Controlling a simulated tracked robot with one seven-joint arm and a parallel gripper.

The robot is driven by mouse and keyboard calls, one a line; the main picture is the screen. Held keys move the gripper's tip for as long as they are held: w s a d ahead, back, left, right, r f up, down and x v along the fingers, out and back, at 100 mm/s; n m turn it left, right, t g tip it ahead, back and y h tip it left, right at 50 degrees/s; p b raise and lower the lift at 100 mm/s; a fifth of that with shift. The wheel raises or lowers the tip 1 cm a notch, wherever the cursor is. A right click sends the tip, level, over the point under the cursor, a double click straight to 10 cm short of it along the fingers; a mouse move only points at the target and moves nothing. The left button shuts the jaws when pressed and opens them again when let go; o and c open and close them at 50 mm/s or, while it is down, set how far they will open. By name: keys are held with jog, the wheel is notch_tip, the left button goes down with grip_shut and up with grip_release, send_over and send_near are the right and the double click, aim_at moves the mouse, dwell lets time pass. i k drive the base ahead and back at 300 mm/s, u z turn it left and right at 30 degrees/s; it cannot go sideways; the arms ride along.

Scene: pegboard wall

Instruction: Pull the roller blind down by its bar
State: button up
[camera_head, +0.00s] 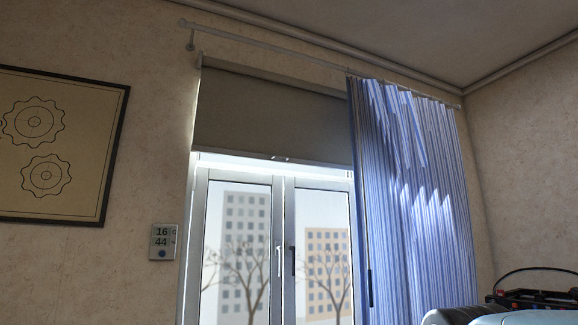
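A dark grey-brown roller blind (270,112) hangs over the top part of a white-framed window. Its lower edge ends in a thin bar (230,151), with a small pale fitting (281,157) near the middle. The right end of the blind passes behind a curtain. Below the bar the window panes are uncovered. My gripper is not in view, so its position and opening cannot be seen.
A blue pleated curtain (415,200) hangs from a rail (270,45) on the right. The window (283,240) has two handles. A framed gear picture (75,165) and a small wall display (163,242) are at left. A dark object (540,298) sits at lower right.

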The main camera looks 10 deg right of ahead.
aim_at(237, 114)
jog(key=z, duration=0.5)
jog(key=i, duration=1.35)
jog(key=u, duration=0.55)
